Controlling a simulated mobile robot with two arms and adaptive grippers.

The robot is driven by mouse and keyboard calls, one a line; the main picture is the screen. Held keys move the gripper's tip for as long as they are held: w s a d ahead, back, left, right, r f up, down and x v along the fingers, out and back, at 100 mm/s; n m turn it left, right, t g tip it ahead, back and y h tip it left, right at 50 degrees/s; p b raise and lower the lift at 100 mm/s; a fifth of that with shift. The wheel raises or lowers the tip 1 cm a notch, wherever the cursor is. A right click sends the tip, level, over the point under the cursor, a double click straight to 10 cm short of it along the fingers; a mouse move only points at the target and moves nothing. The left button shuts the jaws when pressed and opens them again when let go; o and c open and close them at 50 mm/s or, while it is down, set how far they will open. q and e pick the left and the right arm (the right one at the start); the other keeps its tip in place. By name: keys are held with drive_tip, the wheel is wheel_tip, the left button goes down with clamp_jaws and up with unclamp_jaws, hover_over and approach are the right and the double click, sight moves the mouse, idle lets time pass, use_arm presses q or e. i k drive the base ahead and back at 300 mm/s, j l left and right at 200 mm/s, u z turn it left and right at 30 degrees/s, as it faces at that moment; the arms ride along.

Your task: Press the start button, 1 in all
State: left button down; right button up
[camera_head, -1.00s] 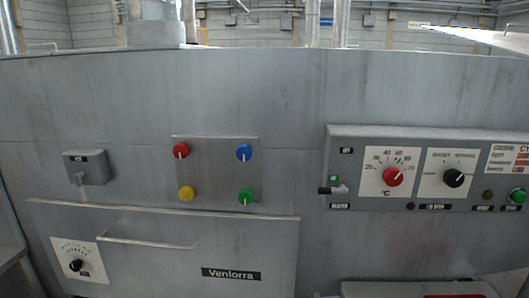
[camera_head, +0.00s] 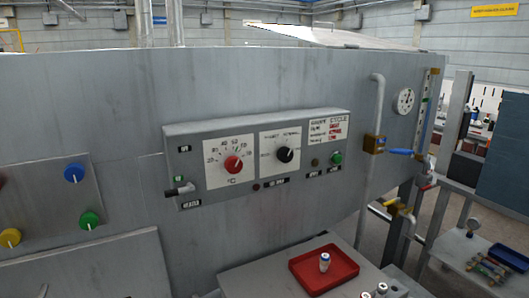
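A grey control panel (camera_head: 190,147) sticks out from the front of the large metal machine. At its right end is a round green button (camera_head: 336,158) with a small dark label under it, too small to read surely. A dark brownish lamp or button (camera_head: 315,163) sits just left of it. The panel also carries a red dial (camera_head: 233,164) on a temperature scale, a black selector knob (camera_head: 286,155) and a lever switch (camera_head: 180,190) at the left end. Neither of my grippers is in view, and nothing touches the panel.
A red tray (camera_head: 300,270) holding a small white and blue bottle (camera_head: 325,262) lies on a ledge below the panel. Pipes with a blue-handled valve (camera_head: 400,152) and a gauge (camera_head: 405,101) stand right of it. The space before the panel looks clear.

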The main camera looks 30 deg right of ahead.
sight(337, 159)
drive_tip(key=z, duration=1.5)
